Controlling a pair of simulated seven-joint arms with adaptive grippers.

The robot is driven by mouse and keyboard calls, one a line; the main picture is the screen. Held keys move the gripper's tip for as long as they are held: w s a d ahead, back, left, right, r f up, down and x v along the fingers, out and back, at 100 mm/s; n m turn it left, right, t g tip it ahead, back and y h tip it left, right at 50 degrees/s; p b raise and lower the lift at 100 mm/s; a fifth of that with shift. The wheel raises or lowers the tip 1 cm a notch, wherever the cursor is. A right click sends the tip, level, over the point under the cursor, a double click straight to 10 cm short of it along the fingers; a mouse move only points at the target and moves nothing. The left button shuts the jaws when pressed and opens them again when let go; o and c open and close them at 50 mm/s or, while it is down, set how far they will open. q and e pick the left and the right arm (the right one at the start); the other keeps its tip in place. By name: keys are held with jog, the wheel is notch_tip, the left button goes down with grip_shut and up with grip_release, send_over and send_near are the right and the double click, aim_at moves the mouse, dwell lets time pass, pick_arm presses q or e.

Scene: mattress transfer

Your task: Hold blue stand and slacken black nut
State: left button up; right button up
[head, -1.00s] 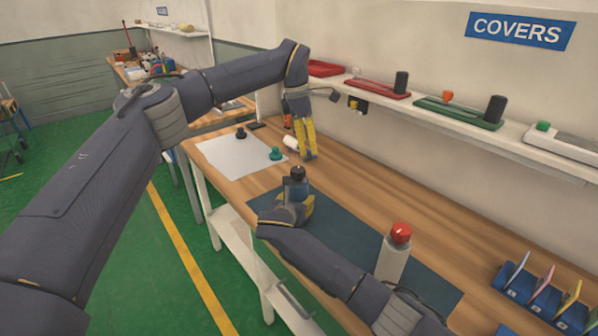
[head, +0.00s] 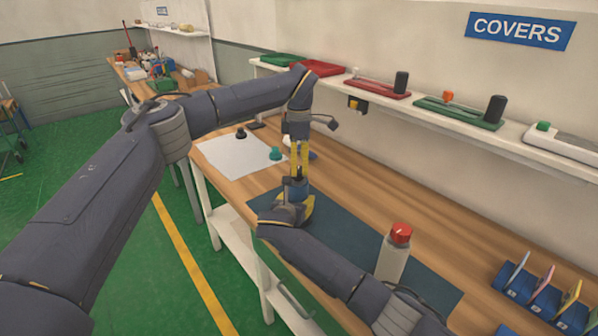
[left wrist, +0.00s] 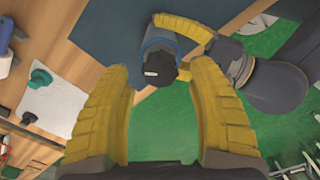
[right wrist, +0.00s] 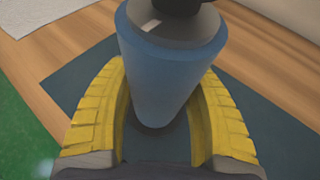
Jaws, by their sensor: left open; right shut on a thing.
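The blue stand (right wrist: 168,75) is upright on the dark mat between the yellow fingers of my right gripper (right wrist: 164,70), which is shut on it. The black nut (left wrist: 160,68) sits on top of the stand and is cut off at the top edge of the right wrist view (right wrist: 180,4). My left gripper (head: 299,174) is open and points down just above the stand. In the left wrist view its two fingers (left wrist: 162,70) lie either side of the nut, with gaps.
A white sheet (head: 228,152) behind holds a black knob (head: 240,132) and a teal knob (head: 275,153). The dark mat (head: 345,232) is partly clear.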

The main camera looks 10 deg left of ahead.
aim_at(299, 169)
pick_arm(q)
jog(key=shift+f, duration=1.55)
pick_arm(e)
jog(key=shift+r, duration=0.15)
pick_arm(q)
jog(key=shift+c, duration=0.3)
grip_shut()
